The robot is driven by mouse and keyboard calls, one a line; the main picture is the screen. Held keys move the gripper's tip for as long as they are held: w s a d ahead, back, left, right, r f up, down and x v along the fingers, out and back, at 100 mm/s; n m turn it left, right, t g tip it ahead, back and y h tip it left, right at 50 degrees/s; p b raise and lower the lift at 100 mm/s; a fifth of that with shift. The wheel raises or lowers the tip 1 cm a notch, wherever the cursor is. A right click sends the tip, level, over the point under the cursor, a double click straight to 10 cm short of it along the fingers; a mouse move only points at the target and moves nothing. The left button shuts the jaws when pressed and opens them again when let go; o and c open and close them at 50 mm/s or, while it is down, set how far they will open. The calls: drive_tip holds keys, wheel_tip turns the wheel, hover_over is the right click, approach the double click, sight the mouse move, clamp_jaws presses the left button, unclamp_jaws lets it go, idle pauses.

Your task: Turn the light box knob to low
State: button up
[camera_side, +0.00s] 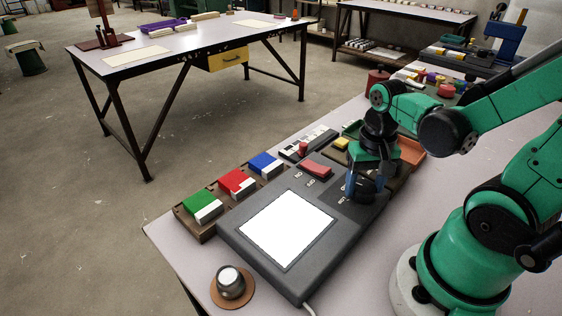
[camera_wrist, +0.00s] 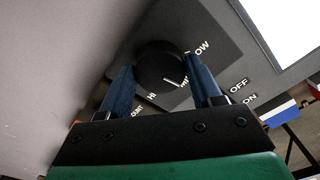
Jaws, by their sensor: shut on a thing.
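The light box (camera_side: 238,236) is a dark grey slab with a bright white panel, lying on the near table in the side view. Its round black knob (camera_wrist: 158,62) shows in the wrist view, with a white pointer line on its edge. The line points towards a partly hidden label between HI and LOW. My gripper (camera_side: 365,184) is over the box's right part in the side view, pointing down. Its blue fingers stand on either side of the knob, shut on it. In the side view the fingers mostly hide the knob.
A red switch (camera_side: 316,168) is on the box. Green (camera_side: 200,202), red (camera_side: 237,181) and blue (camera_side: 264,163) blocks sit in a brown tray at the left. A round dark object on a brown disc (camera_side: 232,287) stands at the front. A second table (camera_side: 190,40) stands behind.

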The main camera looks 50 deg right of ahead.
sight(365, 187)
drive_tip(key=n, duration=0.5)
drive_tip(key=shift+n, duration=2.6)
drive_tip(key=o, duration=1.3)
drive_tip(key=shift+r, duration=0.15)
drive_tip(key=shift+r, duration=2.65)
